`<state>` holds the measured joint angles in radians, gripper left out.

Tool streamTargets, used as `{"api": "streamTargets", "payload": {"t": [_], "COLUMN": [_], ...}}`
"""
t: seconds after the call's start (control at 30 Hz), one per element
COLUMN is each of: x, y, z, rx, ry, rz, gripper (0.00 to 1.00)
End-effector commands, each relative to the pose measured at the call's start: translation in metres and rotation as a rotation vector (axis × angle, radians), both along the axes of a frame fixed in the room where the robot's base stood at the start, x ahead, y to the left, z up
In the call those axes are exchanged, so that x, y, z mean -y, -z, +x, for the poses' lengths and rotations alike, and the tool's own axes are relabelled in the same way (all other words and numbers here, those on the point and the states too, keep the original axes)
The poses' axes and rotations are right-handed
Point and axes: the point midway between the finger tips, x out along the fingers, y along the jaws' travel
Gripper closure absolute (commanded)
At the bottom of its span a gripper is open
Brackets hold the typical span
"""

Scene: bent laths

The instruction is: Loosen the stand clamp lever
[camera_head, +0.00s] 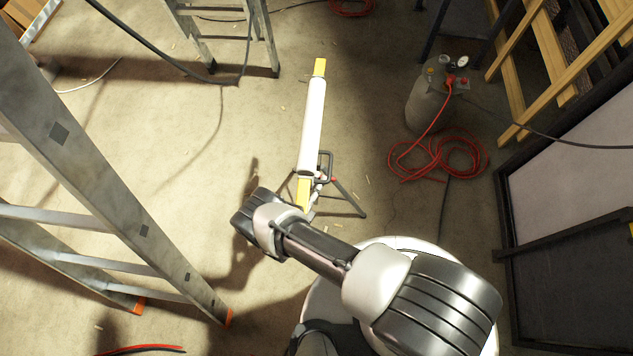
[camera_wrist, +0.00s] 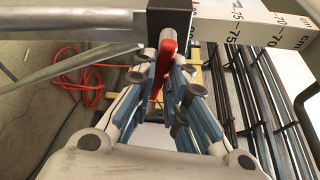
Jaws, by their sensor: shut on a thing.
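The red clamp lever (camera_wrist: 167,42) hangs from a black clamp block (camera_wrist: 170,14) at the top middle of the wrist view. My gripper (camera_wrist: 165,72) is shut on the lever, with its blue-padded fingers on either side of it. A white bar (camera_wrist: 255,22) with a centimetre scale runs right from the block. A grey metal bar (camera_wrist: 75,30) runs left. My arm hides much of my gripper there.
An aluminium ladder (camera_head: 75,145) fills the left, and another stepladder (camera_head: 225,40) stands at the back. A grey tank (camera_head: 428,100) and coiled red hose (camera_head: 440,158) lie right of the stand. A dark-framed panel (camera_head: 570,180) stands far right. Bare floor lies left of the stand.

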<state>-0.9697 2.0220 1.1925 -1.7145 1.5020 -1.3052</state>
Motion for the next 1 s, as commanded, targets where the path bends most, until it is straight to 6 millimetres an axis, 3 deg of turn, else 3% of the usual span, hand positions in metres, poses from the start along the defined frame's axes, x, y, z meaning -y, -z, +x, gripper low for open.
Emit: {"api": "streamTargets", "payload": {"t": [0.73, 0.77, 1.0], "x": [0.0002, 0.0002, 0.0002], "y": [-0.0024, -0.0024, -0.0022], "z": [0.0002, 0.0002, 0.0001], "rx": [-0.006, -0.006, -0.007], "ry": [0.002, 0.002, 0.001], "rz": [-0.091, -0.091, -0.091], "gripper": [1.00, 0.86, 0.70]}}
